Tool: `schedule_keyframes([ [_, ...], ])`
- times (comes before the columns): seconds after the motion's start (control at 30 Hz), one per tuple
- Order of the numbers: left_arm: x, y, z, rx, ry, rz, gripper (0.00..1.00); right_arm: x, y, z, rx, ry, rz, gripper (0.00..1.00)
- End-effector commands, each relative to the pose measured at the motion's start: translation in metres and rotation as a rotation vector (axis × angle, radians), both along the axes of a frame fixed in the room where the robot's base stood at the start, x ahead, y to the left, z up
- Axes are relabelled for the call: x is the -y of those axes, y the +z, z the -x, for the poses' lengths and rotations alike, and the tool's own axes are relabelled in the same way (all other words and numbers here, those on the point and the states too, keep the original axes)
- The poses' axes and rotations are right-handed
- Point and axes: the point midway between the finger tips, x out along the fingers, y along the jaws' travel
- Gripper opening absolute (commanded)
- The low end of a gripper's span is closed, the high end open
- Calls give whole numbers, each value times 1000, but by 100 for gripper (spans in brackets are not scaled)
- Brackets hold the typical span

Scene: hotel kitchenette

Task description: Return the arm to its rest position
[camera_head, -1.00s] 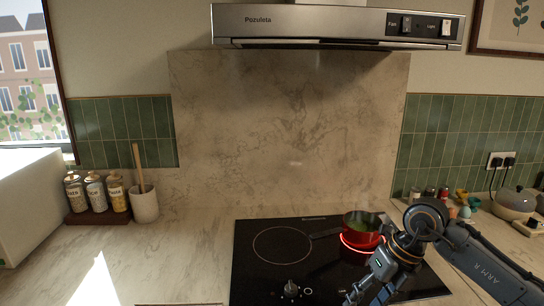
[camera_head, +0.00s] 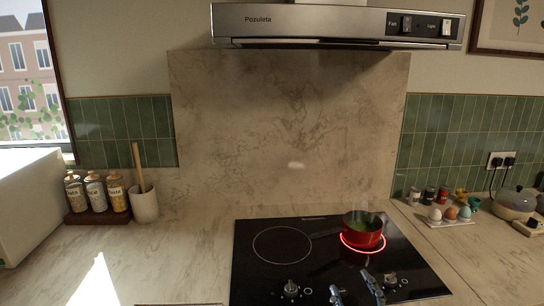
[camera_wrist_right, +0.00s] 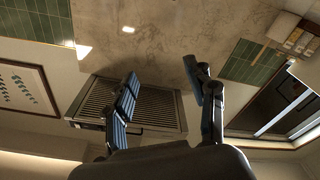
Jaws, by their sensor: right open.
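My right gripper (camera_head: 356,290) shows only by its fingertips at the bottom edge of the head view, over the front of the black cooktop (camera_head: 262,270). Its fingers stand apart with nothing between them. In the right wrist view the open fingers (camera_wrist_right: 160,92) are empty in front of the hood and the marble backsplash. The rest of the right arm is out of the head view. My left gripper is not in view.
A red pot (camera_head: 362,232) with green contents sits on a glowing red burner (camera_head: 346,247). Eggs on a tray (camera_head: 450,224) and small jars stand at the right. Spice jars (camera_head: 95,192) and a utensil crock (camera_head: 145,204) stand left. The left counter is mostly clear.

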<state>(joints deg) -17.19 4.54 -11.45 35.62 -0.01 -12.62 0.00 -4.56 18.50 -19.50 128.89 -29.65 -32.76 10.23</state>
Motion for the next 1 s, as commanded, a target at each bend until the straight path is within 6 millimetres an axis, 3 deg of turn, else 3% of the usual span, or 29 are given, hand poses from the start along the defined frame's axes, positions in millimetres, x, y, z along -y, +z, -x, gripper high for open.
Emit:
schedule_keyframes([
  [0.03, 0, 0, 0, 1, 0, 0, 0, 15, -35, 14, -145, -65, -55, 55],
  [0.1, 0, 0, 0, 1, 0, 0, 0, 32, -80, 38, -339, -142, -109, 55],
  [0.2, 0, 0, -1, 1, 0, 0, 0, 45, -134, 81, -589, -217, -167, 55],
  [0.3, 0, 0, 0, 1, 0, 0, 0, 50, -171, 123, -789, -260, -203, 55],
  [0.5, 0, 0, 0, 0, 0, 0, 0, 50, -213, 196, -1085, -298, -243, 55],
  [0.7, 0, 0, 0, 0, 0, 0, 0, 44, -233, 262, -1326, -305, -268, 55],
  [1.0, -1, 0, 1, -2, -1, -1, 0, 41, -318, 246, -1364, -309, -257, 55],
])
